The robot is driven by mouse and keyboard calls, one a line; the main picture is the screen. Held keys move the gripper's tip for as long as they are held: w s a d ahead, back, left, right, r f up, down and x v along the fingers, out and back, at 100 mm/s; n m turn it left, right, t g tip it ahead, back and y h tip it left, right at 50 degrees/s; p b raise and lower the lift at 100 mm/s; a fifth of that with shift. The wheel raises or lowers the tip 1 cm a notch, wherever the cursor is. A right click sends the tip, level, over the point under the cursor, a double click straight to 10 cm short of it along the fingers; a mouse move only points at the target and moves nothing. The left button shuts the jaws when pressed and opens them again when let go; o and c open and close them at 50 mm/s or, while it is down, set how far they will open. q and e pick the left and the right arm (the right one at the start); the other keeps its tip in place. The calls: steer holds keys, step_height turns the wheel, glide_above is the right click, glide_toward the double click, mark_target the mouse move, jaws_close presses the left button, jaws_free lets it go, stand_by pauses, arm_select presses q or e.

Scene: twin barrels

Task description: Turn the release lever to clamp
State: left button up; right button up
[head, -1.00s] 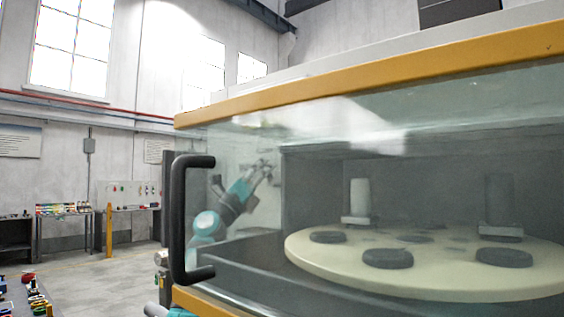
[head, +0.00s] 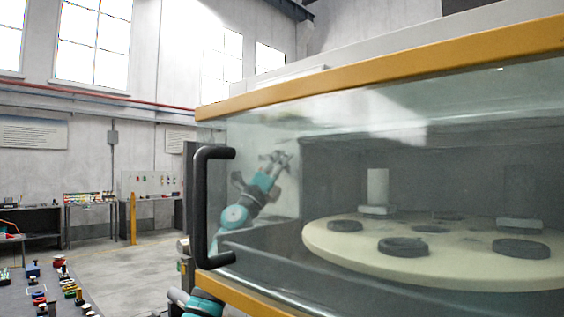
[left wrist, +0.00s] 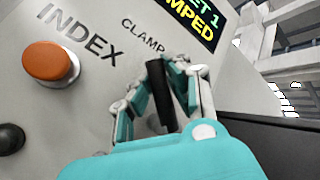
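The release lever (left wrist: 161,97) is a black bar in the left wrist view, with its upper end just below the printed word CLAMP. My left gripper (left wrist: 165,72) has its teal and grey fingers drawn in on both sides of the lever and appears shut on it. The exact contact is partly hidden by the fingers. In the head view my left arm shows through the glass, with the left gripper (head: 278,160) small at its end. The lever cannot be made out there. My right gripper is not in view.
An orange button (left wrist: 53,63) marked INDEX and a black knob (left wrist: 10,139) are left of the lever. A display (left wrist: 195,20) shows cut-off text, "ET 1" and "MPED". The glass-fronted machine, with a black handle (head: 203,207) and round table (head: 330,250), fills the right side.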

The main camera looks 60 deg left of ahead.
arm_select(q)
steer(key=o, duration=0.5)
steer(key=shift+f, duration=0.1)
steer(key=v, duration=1.2)
stand_by(0.6)
